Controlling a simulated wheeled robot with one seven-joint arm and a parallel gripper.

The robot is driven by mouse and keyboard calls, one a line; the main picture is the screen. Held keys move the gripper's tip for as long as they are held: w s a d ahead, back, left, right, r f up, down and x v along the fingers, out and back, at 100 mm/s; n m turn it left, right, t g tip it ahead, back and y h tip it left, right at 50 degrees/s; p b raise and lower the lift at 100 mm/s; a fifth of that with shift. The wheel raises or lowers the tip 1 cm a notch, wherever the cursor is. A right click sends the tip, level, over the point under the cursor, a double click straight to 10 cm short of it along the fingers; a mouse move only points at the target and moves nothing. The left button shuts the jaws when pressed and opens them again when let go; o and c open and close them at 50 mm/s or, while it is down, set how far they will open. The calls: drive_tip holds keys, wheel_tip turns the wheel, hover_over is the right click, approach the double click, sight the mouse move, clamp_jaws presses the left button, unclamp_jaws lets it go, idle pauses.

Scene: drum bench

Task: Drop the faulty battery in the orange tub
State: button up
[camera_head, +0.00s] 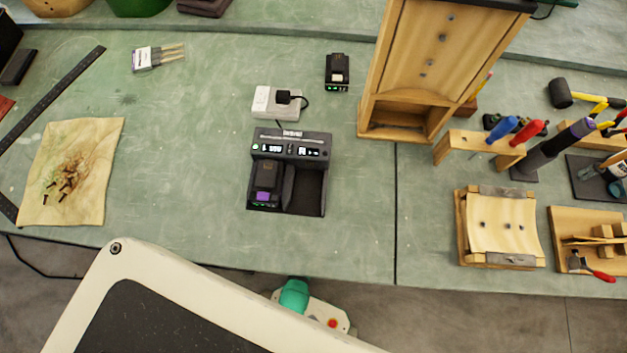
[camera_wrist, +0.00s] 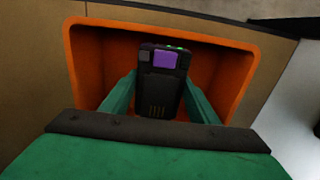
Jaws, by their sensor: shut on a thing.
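In the wrist view my gripper (camera_wrist: 160,98) is shut on a black battery (camera_wrist: 158,95) with a purple patch and small green lights at its top end. The orange tub (camera_wrist: 238,82) surrounds the battery in this view, its rim on both sides and behind. I cannot tell how far below the rim the battery is. The tub's near side is hidden by my gripper's green body. The tub and the gripped battery do not show in the head view.
On the green bench, a black charger (camera_head: 315,188) holds a purple-marked battery (camera_head: 265,183) in its left bay; its right bay is empty. Another black battery (camera_head: 338,70) with green lights stands behind. A wooden frame (camera_head: 440,60) and tools are at the right, a screw-covered cloth (camera_head: 95,140) at left.

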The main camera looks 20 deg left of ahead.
drive_tip(key=shift+s+a+f, duration=0.1)
drive_tip(key=shift+a+f, duration=0.05)
drive_tip(key=shift+f, duration=1.9)
drive_tip(key=shift+f, duration=0.4)
drive_tip(key=shift+f, duration=0.25)
drive_tip(key=o, duration=1.5)
drive_tip(key=shift+r, duration=0.1)
